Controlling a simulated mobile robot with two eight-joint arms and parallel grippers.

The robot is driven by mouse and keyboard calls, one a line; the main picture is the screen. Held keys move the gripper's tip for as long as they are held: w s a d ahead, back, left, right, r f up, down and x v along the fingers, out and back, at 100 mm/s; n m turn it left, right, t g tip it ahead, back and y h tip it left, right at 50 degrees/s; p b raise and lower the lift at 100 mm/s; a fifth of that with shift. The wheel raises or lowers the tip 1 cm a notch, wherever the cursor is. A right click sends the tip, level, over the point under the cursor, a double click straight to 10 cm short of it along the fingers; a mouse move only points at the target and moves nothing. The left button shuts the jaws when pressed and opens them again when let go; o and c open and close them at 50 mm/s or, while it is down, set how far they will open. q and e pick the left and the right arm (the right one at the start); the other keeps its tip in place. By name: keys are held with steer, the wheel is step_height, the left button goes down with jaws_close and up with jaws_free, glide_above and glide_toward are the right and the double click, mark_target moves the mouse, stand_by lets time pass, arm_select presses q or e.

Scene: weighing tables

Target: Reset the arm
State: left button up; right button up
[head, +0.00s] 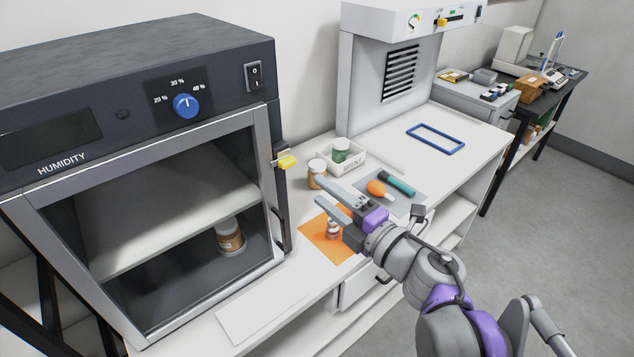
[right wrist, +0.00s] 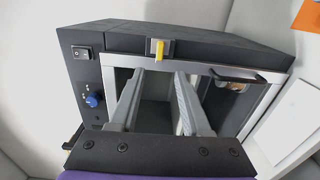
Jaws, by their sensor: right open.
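My right gripper (head: 314,187) is open and empty. It reaches in from the lower right, above the orange mat (head: 316,244) and to the right of the humidity cabinet (head: 150,58). In the right wrist view its two grey fingers (right wrist: 158,75) are spread apart and overlap the cabinet front (right wrist: 130,38). A small jar (head: 333,230) on the orange mat is partly hidden by the gripper. A brown-labelled jar (head: 230,238) stands on the cabinet's lower level. My left gripper does not show in either view.
A yellow latch (head: 287,162) juts from the cabinet's right edge. A jar (head: 317,173), a white bin (head: 345,160) and a grey mat (head: 408,205) with orange and teal tools lie behind the gripper. A blue frame (head: 435,138) lies farther right. Open floor (head: 560,220) is at right.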

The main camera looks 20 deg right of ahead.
steer(key=shift+d, duration=0.1)
steer(key=s+d+f+m+g+h, duration=0.2)
steer(key=d+f+m+h, duration=0.25)
steer(key=f+m, duration=0.35)
steer(key=s+d+f+m+g+h, duration=0.2)
steer(key=d+f+m+h, duration=0.3)
steer(key=m, duration=0.5)
steer(key=s+a+f+m+g+y, duration=0.3)
steer(key=s+a+f+g, duration=0.4)
steer(key=f, duration=0.7)
steer(key=s+a+m, duration=0.1)
steer(key=s+a, duration=0.1)
steer(key=s, duration=0.2)
steer(key=shift+s+a+g, duration=0.3)
steer(key=shift+a, duration=0.1)
